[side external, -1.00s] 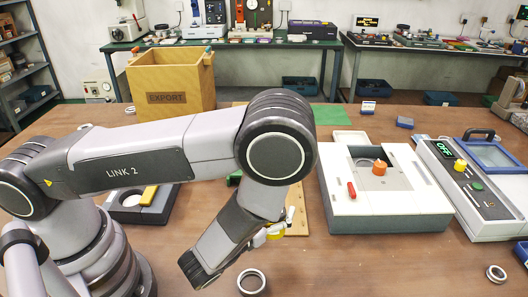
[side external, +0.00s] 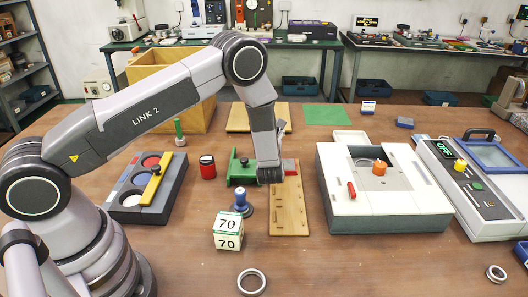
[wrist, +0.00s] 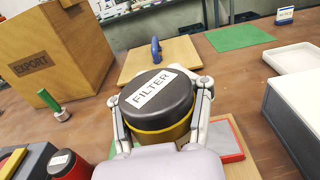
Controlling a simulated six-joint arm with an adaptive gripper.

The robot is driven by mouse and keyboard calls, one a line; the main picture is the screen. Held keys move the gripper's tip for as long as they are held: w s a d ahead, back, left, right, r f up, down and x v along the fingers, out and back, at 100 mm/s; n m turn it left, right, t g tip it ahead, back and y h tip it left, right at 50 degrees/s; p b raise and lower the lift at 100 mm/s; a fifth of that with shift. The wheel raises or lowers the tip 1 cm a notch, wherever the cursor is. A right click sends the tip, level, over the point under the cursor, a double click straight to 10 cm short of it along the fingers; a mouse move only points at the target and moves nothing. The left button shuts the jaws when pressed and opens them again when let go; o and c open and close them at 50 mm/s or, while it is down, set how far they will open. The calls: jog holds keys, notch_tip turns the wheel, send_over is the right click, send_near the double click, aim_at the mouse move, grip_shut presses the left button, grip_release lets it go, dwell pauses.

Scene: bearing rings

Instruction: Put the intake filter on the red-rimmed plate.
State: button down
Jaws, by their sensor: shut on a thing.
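The intake filter (wrist: 160,98) is a dark round canister with a white FILTER label on top and a yellow band. In the wrist view my gripper (wrist: 160,92) is shut on it, with one finger on each side. The red-rimmed plate (wrist: 230,138) shows in the wrist view as a grey panel with a red edge, right of the filter and partly behind my right finger. In the side view a red part of the plate (side external: 291,167) shows just right of my wrist. The filter is hidden behind my arm there.
A pale board with a blue handle (wrist: 156,50) lies behind the filter. The EXPORT box (wrist: 55,55) stands at the left. A white machine (side external: 385,190) stands to the right. A red can (side external: 207,167) and a 70 block (side external: 228,232) stand nearer the front.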

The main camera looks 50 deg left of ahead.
jog(key=w+f, duration=0.7)
jog(key=shift+w+a+f, duration=0.15)
jog(key=shift+w+a, duration=0.2)
jog(key=shift+f, duration=1.45)
jog(key=shift+f, duration=0.15)
jog(key=shift+c, duration=2.2)
grip_release()
